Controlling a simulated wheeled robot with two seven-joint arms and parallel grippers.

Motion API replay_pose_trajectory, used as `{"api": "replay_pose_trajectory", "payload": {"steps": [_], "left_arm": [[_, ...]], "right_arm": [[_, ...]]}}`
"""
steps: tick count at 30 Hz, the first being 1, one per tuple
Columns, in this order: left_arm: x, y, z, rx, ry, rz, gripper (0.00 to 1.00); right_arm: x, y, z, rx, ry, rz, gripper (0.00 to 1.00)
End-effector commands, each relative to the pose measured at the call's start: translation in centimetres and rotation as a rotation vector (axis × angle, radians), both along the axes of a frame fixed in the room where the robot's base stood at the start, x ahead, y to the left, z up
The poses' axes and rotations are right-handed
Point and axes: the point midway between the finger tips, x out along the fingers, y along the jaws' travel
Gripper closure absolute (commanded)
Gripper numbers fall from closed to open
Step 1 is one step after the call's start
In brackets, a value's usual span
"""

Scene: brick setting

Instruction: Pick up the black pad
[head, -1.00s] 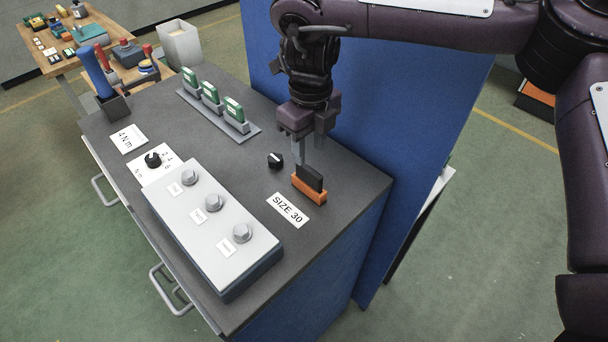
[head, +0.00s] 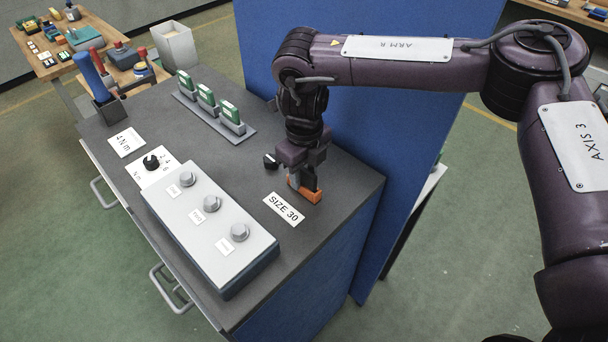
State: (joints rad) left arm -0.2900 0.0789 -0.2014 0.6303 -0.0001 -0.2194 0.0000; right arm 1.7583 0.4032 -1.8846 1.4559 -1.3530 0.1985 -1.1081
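The black pad (head: 308,184) stands in an orange holder (head: 306,194) near the right edge of the grey bench top. Its upper part is largely hidden by my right gripper (head: 306,175). The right gripper points down, with its fingers low at the pad and just above the holder. I cannot tell whether the fingers are closed on the pad or only beside it. My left gripper is out of view.
A "SIZE 30" label (head: 284,209) lies in front of the holder, and a black knob (head: 271,161) is close on its left. A grey box with bolts (head: 211,230) and a rack of green-topped blocks (head: 213,113) stand nearby. A blue panel (head: 350,130) rises behind.

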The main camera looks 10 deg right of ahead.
Motion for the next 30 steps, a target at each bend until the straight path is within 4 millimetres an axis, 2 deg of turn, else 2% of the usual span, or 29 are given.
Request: {"api": "replay_pose_trajectory", "payload": {"steps": [1, 9, 23, 26, 30], "left_arm": [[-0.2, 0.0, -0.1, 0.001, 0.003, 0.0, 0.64], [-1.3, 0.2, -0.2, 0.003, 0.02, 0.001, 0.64], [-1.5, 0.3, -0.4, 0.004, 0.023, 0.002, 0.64], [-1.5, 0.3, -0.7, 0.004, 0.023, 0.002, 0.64], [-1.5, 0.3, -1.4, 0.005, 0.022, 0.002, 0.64]], "right_arm": [[0.0, 0.0, 0.0, 0.0, 0.0, 0.0, 0.66], [0.0, 0.0, 0.0, 0.0, 0.0, 0.0, 1.0], [0.1, 0.0, 0.4, 0.001, -0.002, 0.0, 1.0], [0.1, 0.0, 1.2, 0.001, -0.003, 0.0, 1.0], [0.1, 0.1, 3.3, 0.002, -0.005, 0.001, 1.0]]}}
